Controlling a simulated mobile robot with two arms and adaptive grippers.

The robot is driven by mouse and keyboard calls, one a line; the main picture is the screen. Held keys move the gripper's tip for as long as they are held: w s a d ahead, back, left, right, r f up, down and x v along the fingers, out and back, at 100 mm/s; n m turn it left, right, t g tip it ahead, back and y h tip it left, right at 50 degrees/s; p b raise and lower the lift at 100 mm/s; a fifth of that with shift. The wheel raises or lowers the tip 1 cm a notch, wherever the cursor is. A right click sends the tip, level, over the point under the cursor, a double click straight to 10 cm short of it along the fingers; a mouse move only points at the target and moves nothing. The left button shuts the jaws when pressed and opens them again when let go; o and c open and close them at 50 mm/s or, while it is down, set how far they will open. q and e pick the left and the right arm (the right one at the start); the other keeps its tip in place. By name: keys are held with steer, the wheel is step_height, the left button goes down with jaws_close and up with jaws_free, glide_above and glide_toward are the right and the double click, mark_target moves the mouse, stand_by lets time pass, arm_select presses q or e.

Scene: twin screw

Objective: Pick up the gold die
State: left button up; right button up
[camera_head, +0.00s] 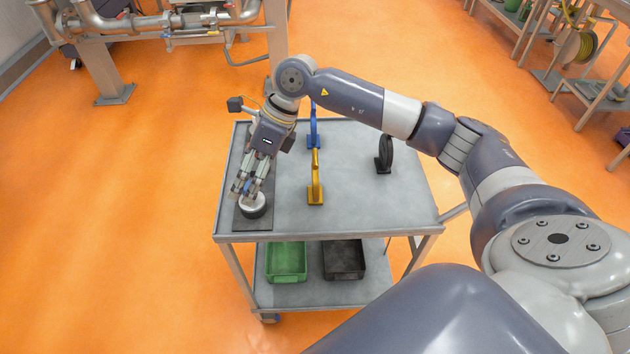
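The gold die (316,191) stands upright on the grey top of the cart, right of my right gripper. It has a flat foot and a narrow upper part. My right gripper (246,192) points down over a round silver piece with a dark side (253,207), left of the gold die and apart from it. The silver piece sits on a dark plate (240,222). The fingertips overlap the silver piece in the picture; I cannot tell whether they touch it or how far apart they are. My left gripper is not in view.
A blue die (313,128) stands behind the gold one, and a black die (385,156) stands to its right. The cart top (350,205) is clear between them. A green bin (286,262) and a black bin (343,260) sit on the lower shelf.

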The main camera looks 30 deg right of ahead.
mark_target(316, 154)
steer(key=d+h, duration=0.2)
steer(key=d, duration=0.3)
steer(key=d+r+h, duration=0.1)
steer(key=d+h, duration=0.1)
steer(key=d, duration=0.3)
steer(key=d+r+h, duration=0.1)
steer(key=d+h, duration=0.1)
steer(key=d, duration=0.4)
steer(key=shift+w+m+g, duration=0.15)
steer(key=shift+m+g, duration=0.25)
steer(key=shift+d+f, duration=0.1)
steer(key=shift+d, duration=0.3)
step_height(316, 154, down, 5)
steer(key=shift+f+p, duration=0.1)
steer(key=shift+p, duration=0.5)
steer(key=f, duration=0.1)
steer(key=f+p, duration=0.2)
steer(key=f, duration=0.1)
steer(key=shift+s+a+f, duration=0.1)
steer(key=shift+s+a, duration=0.05)
steer(key=shift+s, duration=0.15)
steer(key=shift+f, duration=0.5)
steer(key=shift+c, duration=0.3)
steer(key=c, duration=1.5)
steer(key=shift+r, duration=0.15)
